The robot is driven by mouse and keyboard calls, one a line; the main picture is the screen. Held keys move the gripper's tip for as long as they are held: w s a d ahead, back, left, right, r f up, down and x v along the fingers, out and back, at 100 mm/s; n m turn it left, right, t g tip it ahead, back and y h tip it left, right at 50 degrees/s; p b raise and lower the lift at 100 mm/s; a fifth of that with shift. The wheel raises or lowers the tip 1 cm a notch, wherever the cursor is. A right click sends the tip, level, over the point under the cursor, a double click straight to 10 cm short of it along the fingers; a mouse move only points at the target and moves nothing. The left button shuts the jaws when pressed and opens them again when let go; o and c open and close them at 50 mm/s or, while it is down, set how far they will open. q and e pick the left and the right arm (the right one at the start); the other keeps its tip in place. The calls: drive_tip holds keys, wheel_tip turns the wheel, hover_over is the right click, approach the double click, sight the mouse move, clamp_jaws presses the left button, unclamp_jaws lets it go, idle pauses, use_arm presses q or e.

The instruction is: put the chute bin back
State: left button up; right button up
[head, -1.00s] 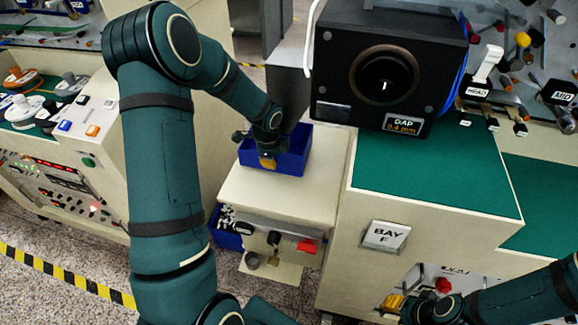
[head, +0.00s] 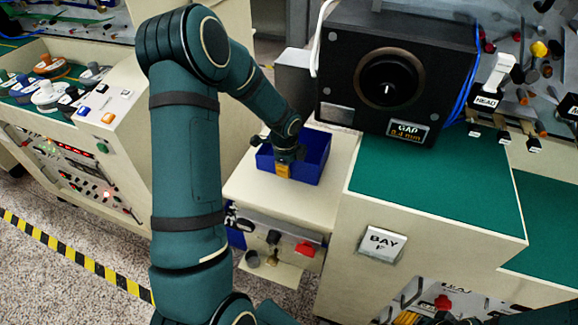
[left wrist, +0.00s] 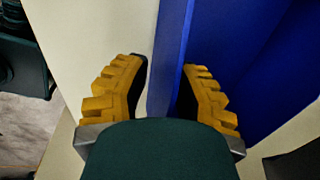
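The blue chute bin (head: 314,157) stands on the cream top of the low cabinet (head: 247,188), against the black gauge box. My left gripper (head: 283,172) is at the bin's near-left side, pointing down. In the left wrist view, its yellow fingers (left wrist: 165,85) are apart, one on each side of the bin's blue wall (left wrist: 172,45). A gap shows between the left finger and the wall; the right finger is inside the bin, close to the wall. Contact there is unclear. My right arm (head: 540,314) shows only at the bottom right edge, and its fingers cannot be made out clearly.
The black gauge box (head: 338,85) stands behind and right of the bin. A green worktop (head: 430,185) lies to the right, mostly clear. Another blue container (head: 236,238) is below, in the cabinet front, near a red knob (head: 305,249). A button console (head: 102,105) is at left.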

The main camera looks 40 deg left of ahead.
use_arm(q)
drive_tip(key=shift+w, duration=0.1)
drive_tip(key=r+p, duration=0.1)
drive_tip(key=r, duration=0.3)
drive_tip(key=s+r, duration=0.1)
drive_tip(key=r, duration=0.3)
drive_tip(key=r+p, duration=0.1)
drive_tip(key=r, duration=0.2)
drive_tip(key=shift+s+d+r+p, duration=0.35)
drive_tip(key=shift+r, duration=0.05)
